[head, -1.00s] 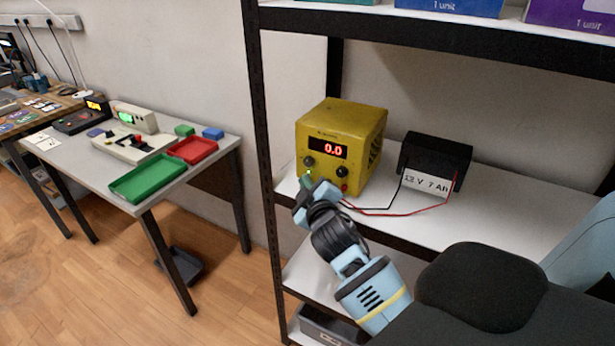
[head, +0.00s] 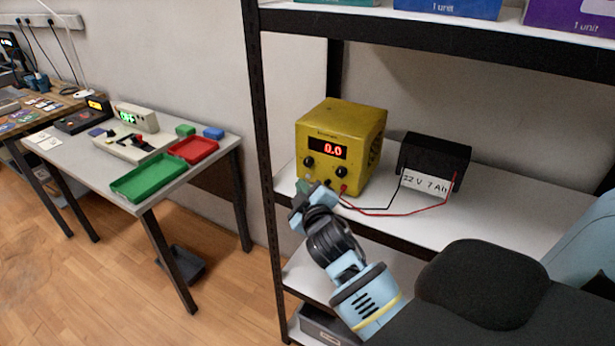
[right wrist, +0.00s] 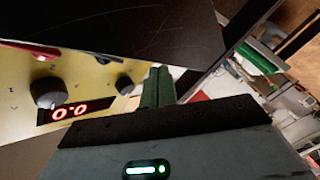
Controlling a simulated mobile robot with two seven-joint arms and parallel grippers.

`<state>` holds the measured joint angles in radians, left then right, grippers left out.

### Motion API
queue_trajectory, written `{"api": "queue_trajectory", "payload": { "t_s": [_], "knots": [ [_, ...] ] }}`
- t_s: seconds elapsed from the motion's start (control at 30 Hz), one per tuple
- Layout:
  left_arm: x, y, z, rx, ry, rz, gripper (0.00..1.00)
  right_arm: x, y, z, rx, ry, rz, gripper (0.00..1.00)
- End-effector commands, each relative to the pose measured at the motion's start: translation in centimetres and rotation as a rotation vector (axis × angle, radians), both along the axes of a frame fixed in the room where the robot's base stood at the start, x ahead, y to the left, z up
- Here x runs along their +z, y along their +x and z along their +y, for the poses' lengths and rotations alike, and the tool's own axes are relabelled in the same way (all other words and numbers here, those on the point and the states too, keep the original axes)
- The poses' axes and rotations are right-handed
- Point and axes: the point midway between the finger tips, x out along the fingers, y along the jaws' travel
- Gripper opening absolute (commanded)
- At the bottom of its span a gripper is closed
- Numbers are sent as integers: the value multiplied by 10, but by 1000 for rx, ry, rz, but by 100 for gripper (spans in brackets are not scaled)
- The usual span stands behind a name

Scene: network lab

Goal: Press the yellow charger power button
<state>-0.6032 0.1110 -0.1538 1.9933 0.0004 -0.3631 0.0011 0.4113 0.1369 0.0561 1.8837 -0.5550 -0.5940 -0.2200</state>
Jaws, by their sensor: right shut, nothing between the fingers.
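The yellow charger (head: 341,123) stands on the white shelf, its red display (head: 328,148) reading 0.0. Two black knobs (head: 309,161) sit below the display. My right gripper (head: 303,186) is shut and empty, its fingertips at the lower left of the charger's front. Whether they touch it I cannot tell. The power button cannot be made out; the fingers cover that corner in the head view. In the right wrist view the shut green fingers (right wrist: 158,86) lie beside the charger's yellow front (right wrist: 90,75). My left gripper is out of view.
A black battery (head: 434,158) marked 12 V 7 Ah stands right of the charger, joined to it by red and black leads (head: 391,211). The black shelf post (head: 262,130) rises left of my gripper. A grey table (head: 105,170) with trays stands farther left.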

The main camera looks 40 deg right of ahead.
Motion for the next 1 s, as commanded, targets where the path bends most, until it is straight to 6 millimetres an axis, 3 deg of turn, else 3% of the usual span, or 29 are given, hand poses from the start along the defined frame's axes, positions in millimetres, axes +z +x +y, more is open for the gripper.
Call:
{"api": "queue_trajectory", "payload": {
  "t_s": [0.6,1.0],
  "knots": [
    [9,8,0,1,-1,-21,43,1,-20,48,1,2,-1,0],
    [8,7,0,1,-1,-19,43,-1,-22,52,1,1,1,0]
  ]
}}
